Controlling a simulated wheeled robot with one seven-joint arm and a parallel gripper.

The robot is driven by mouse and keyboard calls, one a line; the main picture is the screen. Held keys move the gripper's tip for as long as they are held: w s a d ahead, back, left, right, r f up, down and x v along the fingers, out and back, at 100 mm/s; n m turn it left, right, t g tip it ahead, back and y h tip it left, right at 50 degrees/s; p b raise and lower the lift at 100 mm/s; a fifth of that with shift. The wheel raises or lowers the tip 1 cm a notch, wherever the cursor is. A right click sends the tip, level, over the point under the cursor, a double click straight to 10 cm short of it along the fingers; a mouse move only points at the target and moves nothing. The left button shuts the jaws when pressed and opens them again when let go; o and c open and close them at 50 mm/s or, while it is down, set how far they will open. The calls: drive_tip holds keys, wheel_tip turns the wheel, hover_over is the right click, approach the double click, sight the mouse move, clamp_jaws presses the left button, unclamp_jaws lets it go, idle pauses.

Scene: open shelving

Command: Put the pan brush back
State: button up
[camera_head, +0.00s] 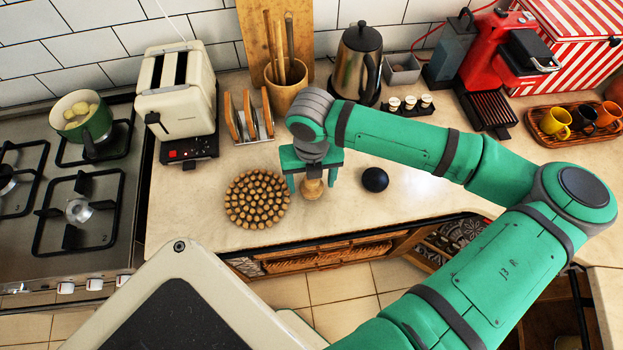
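A small light-wood piece that looks like the pan brush (312,189) stands on the counter (400,215), directly beneath my gripper (313,180). My gripper points down, with one green finger on each side of the piece. The fingers look spread, with a gap beside the wood. Its upper part is hidden by the gripper, and I cannot tell whether it touches the palm. A round black object (375,180) sits on the counter just to the right.
A round trivet of wooden discs (257,200) lies left of my gripper. Behind are a wooden rack (248,118), a utensil pot (287,98), a kettle (358,65) and a toaster (175,95). A cup tray (575,125) is far right. The front counter edge is close.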

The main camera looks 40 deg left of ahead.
drive_tip(key=shift+r, duration=0.1)
wheel_tip(320, 180, up, 12)
drive_tip(key=shift+r, duration=0.1)
idle(0.4)
